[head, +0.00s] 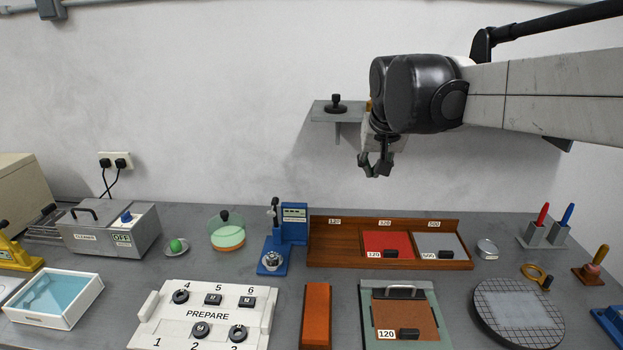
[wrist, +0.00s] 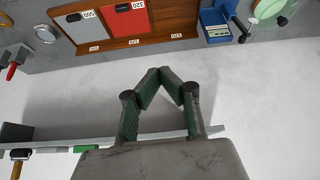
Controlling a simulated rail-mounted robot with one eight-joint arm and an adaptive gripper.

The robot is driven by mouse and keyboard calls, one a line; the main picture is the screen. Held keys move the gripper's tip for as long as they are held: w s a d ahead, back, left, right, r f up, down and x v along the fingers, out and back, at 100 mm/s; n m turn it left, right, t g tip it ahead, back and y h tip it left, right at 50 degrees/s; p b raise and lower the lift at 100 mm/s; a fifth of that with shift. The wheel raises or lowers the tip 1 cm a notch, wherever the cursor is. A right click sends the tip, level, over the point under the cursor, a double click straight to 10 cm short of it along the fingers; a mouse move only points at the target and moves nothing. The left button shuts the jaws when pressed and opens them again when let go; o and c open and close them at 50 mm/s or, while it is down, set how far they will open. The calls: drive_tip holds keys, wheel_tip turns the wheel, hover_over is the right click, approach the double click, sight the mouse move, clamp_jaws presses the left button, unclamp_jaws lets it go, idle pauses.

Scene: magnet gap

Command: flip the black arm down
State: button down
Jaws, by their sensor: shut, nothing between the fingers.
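A blue instrument (head: 294,222) with a small display stands at the back centre of the bench. A thin dark upright piece (head: 274,212) rises on its left side and looks like the black arm, though it is small here. A round silver part sits low in front of it. The instrument also shows at the top of the wrist view (wrist: 214,22), with a dark lever (wrist: 238,24) at its side. My gripper (head: 376,170) hangs high above the bench, in front of the wall. It is shut and empty, its fingertips (wrist: 165,72) meeting, well apart from the instrument.
A wooden tray (head: 335,247) with red and grey plates stands right of the instrument. A green-rimmed glass dish (head: 228,236) is to its left. A wall shelf (head: 330,114) with a black knob is behind my gripper. A white numbered board (head: 205,316) lies in front.

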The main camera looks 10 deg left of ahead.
drive_tip(key=w+a+f, duration=0.3)
drive_tip(key=w+a, duration=0.2)
drive_tip(key=a, duration=0.4)
drive_tip(key=w+a+f+p, duration=0.1)
drive_tip(key=w+a+f, duration=0.2)
drive_tip(key=w+a, duration=0.3)
drive_tip(key=w+a+f+n+g, duration=0.1)
drive_tip(key=w+a+f, duration=0.2)
drive_tip(key=a, duration=0.9)
drive_tip(key=shift+w+a+f, duration=0.15)
drive_tip(key=shift+w+a, duration=0.1)
drive_tip(key=shift+w, duration=1)
drive_tip(key=shift+f, duration=0.15)
wheel_tip(320, 180, down, 9)
drive_tip(key=p, duration=0.2)
drive_tip(key=shift+w, duration=0.15)
drive_tip(key=shift+f, duration=0.1)
